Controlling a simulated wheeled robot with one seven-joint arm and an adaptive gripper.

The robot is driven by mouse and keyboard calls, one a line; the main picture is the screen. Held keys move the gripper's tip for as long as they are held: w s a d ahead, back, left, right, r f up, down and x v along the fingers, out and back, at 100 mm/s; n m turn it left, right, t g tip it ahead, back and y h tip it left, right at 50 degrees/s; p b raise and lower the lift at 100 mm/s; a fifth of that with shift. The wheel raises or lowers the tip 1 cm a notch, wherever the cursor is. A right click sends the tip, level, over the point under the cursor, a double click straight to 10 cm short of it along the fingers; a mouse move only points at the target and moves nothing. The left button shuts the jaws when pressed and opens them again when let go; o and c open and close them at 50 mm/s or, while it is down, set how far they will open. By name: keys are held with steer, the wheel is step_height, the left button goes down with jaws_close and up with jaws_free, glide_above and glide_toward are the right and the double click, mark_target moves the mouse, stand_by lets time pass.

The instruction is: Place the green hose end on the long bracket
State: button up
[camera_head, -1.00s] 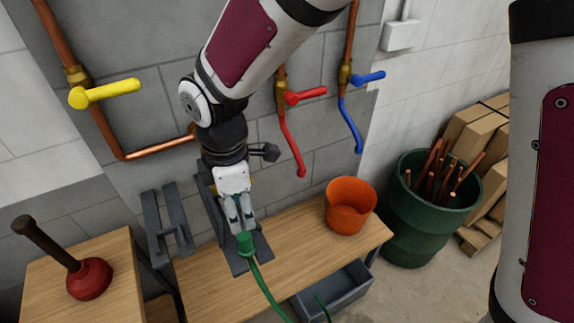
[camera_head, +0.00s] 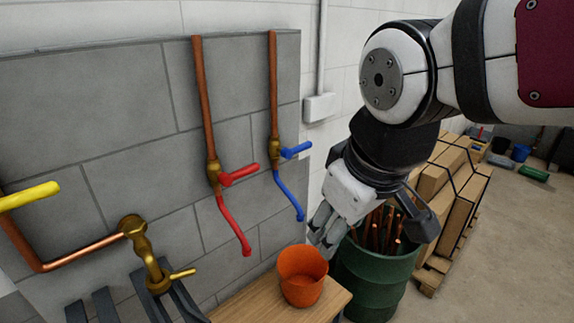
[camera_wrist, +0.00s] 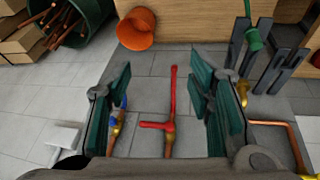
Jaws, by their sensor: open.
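The green hose end (camera_wrist: 253,38) is near the top right of the wrist view, with the green hose running up from it. It appears to rest on the forked grey long bracket (camera_wrist: 266,28), beside the brass tap. The head view shows only the top of this bracket (camera_head: 183,300); the hose end is out of that view. My gripper (camera_head: 322,238) is open and empty, up and to the right of the bracket, near the orange bucket. Its spread fingers (camera_wrist: 168,100) show in the wrist view with the wall behind and nothing between them.
A second grey bracket (camera_head: 103,305) stands left of the long one. The orange bucket (camera_head: 302,278) is on the wooden bench (camera_head: 250,300). A green bin (camera_head: 375,280) of copper pipes stands close by my gripper. Red (camera_head: 240,174) and blue (camera_head: 296,150) valve levers stick out from the wall.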

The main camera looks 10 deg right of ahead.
steer(key=s+d+r+m+t, duration=0.1)
steer(key=s+d+m, duration=0.3)
steer(key=s+m, duration=0.1)
steer(key=shift+d+r, duration=0.2)
steer(key=shift+d, duration=0.05)
